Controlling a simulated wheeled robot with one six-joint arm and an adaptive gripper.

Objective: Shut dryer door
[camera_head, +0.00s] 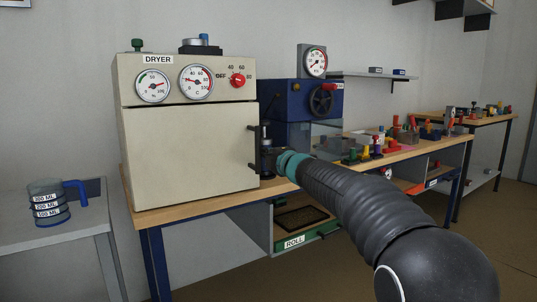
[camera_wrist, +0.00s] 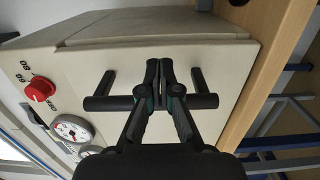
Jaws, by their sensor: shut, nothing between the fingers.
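The dryer (camera_head: 150,80) is a beige box on the wooden bench. Its door (camera_head: 190,150) covers the lower front and looks about flush with the body; I cannot tell if it is fully latched. A dark bar handle (camera_head: 252,150) sits at the door's right edge. In the wrist view the handle (camera_wrist: 100,103) spans the door face on two posts. My gripper (camera_head: 268,158) is at the handle, and in the wrist view its fingers (camera_wrist: 160,72) are together, crossing the bar between the posts. Nothing shows between them. Contact with the bar or door is unclear.
A blue machine with a handwheel (camera_head: 322,99) stands right of the dryer. Small colored items (camera_head: 365,152) lie farther along the bench. A shelf below holds a green ROLL tray (camera_head: 295,243). A measuring jug (camera_head: 47,204) stands on the grey table at left.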

